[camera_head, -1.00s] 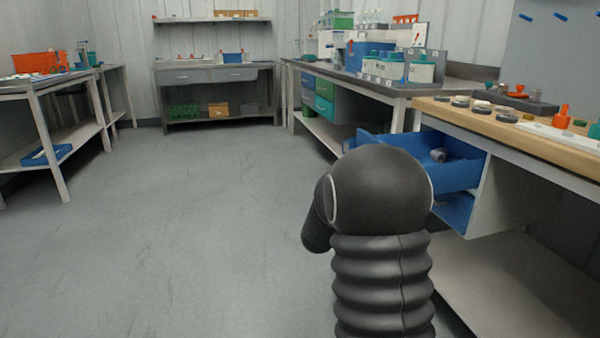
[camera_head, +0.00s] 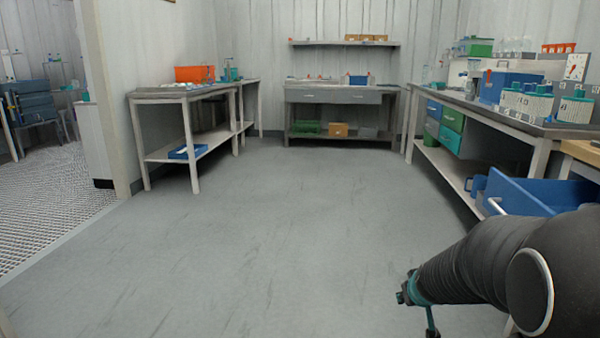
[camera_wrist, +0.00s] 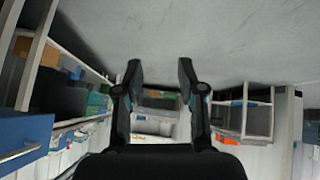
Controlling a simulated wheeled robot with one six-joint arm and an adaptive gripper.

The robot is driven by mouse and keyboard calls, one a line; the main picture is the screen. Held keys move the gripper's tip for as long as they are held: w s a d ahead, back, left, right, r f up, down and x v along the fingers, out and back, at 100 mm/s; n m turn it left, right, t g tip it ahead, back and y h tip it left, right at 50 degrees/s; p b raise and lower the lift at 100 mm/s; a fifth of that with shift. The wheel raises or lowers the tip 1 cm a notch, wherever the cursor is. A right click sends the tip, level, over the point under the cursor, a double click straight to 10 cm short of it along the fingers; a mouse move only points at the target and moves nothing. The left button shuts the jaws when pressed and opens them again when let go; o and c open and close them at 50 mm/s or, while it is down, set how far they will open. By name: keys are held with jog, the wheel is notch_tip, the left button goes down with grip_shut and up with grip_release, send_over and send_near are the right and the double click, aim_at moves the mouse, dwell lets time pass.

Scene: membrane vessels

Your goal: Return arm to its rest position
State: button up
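My arm (camera_head: 490,262) reaches in from the lower right in the head view, its dark ribbed sleeve pointing left over the floor. The teal and dark end of it shows low at right of centre, too small there to judge the fingers. In the wrist view my gripper (camera_wrist: 160,75) has its two dark fingers apart with nothing between them. The wrist view is upside down, with the floor at the top. The gripper touches nothing that I can see.
An open blue drawer (camera_head: 530,194) juts from the right-hand bench, just behind my arm. A left table (camera_head: 165,93) and a back bench (camera_head: 340,95) stand away from me. The grey floor (camera_head: 270,220) between is clear. A doorway opens at far left.

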jog(key=s+a+r+p, duration=0.1)
jog(key=s+a+r, duration=0.2)
jog(key=s, duration=0.6)
jog(key=s+a+r+g+y, duration=0.1)
jog(key=s+a+r, duration=0.3)
jog(key=s, duration=0.6)
jog(key=s+a+r+m+g+p, duration=0.1)
jog(key=s+a+r, duration=0.3)
jog(key=s, duration=0.5)
notch_tip(320, 180, up, 3)
jog(key=shift+s+a+f+y+p, duration=0.15)
jog(key=shift+a+y+p, duration=0.05)
jog(key=shift+y+p, duration=0.15)
jog(key=shift+a, duration=0.15)
